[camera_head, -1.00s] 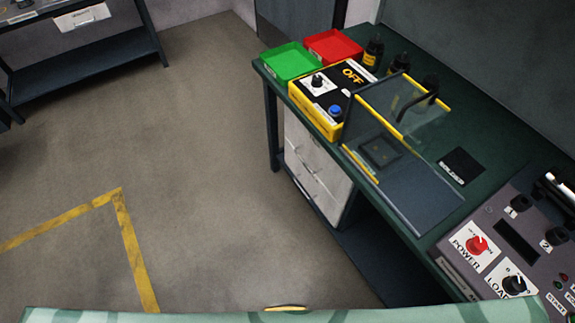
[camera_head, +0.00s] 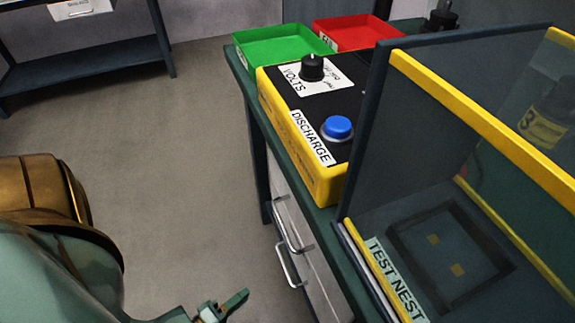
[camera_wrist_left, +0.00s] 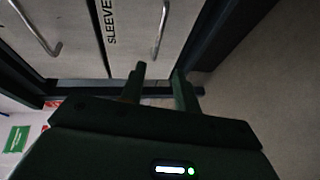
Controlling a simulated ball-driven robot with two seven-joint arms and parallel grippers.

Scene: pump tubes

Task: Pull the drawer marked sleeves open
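The drawer marked sleeves (camera_wrist_left: 125,40) shows in the left wrist view as a pale front with a label reading "SLEEVE", its end cut off, and a metal bar handle (camera_wrist_left: 161,28). It looks shut. In the head view, the pale drawer fronts (camera_head: 312,272) under the bench carry two bar handles; their labels are not readable there. My left gripper (camera_head: 222,305) is low in front of the drawers, left of the handles. In the left wrist view its two fingers (camera_wrist_left: 160,85) are apart and empty, their tips just below the handle's end; contact cannot be told. My right gripper is not in view.
Another drawer handle (camera_wrist_left: 38,30) is beside the marked drawer. Above, the green bench edge (camera_head: 262,125) carries a yellow discharge box (camera_head: 318,172), green tray (camera_head: 285,50), red tray (camera_head: 355,32) and glass-walled test nest (camera_head: 455,260). Open floor (camera_head: 190,190) lies left.

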